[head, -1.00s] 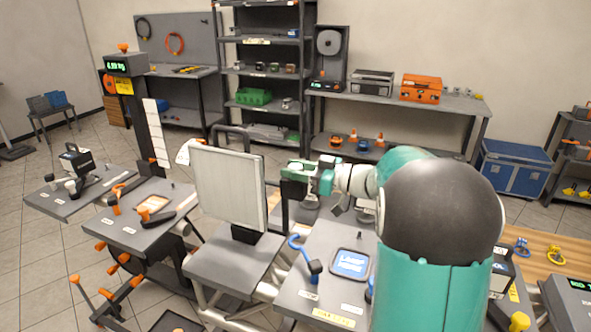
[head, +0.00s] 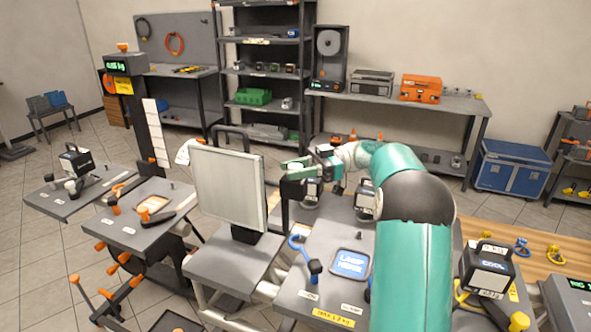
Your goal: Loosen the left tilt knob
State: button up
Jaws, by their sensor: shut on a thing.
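My gripper (head: 291,170) is beside the panel's right edge, near a dark upright post (head: 285,203). It is shut at the post's top, on what seems to be the left tilt knob. The knob itself is hidden by the jaws and too small to make out. My arm reaches in from the right.
A black column with a display (head: 126,64) is at the left.

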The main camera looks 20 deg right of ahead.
jog(key=shift+r+g, duration=0.15)
jog(key=shift+g, duration=0.25)
jog(key=o, duration=1)
jog(key=shift+a, duration=0.1)
jog(key=shift+c, duration=0.2)
jog(key=shift+d, duration=0.45)
jog(key=d, duration=1.3)
